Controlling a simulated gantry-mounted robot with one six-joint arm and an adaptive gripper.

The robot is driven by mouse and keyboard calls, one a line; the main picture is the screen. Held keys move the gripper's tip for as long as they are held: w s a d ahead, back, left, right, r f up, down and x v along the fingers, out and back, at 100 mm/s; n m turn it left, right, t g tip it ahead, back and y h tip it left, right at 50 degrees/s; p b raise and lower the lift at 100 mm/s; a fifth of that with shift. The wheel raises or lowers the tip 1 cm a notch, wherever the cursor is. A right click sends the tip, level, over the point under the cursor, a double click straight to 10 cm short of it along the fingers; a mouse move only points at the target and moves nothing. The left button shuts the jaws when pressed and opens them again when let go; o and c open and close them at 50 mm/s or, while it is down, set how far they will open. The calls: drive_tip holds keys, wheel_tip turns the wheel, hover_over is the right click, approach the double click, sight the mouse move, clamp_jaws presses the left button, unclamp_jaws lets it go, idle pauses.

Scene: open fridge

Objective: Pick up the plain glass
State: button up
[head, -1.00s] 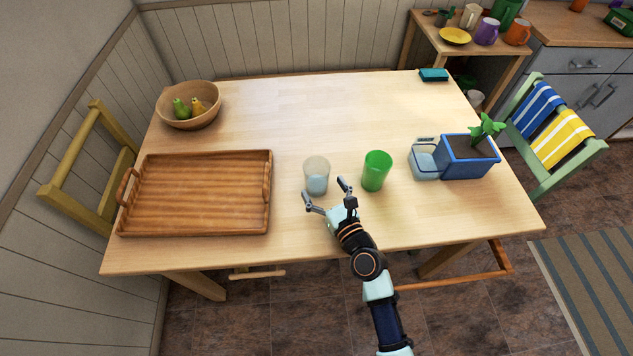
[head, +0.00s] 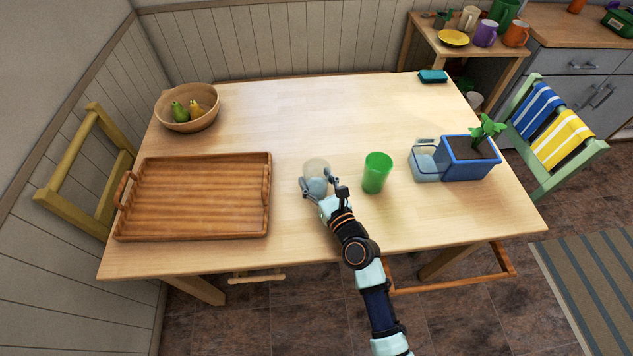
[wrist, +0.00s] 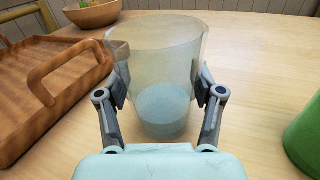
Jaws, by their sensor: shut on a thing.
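The plain clear glass (head: 316,168) stands upright on the table between the tray and a green glass. In the wrist view the glass (wrist: 165,70) is see-through with a bluish lower part. My gripper (head: 321,188) has one finger on each side of the glass. In the wrist view the finger pads of my gripper (wrist: 160,88) press against the left and right walls of the glass. The gripper is shut on it. The glass appears to rest on the table.
The green glass (head: 377,172) stands close on the right, also in the wrist view (wrist: 304,138). A wooden tray (head: 150,228) lies left. A blue planter (head: 468,168) stands farther right. A bowl (head: 170,100) with fruit is back left. The table's back middle is clear.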

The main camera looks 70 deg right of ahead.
wheel_tip(320, 180, up, 20)
drive_tip(key=p, duration=1.6)
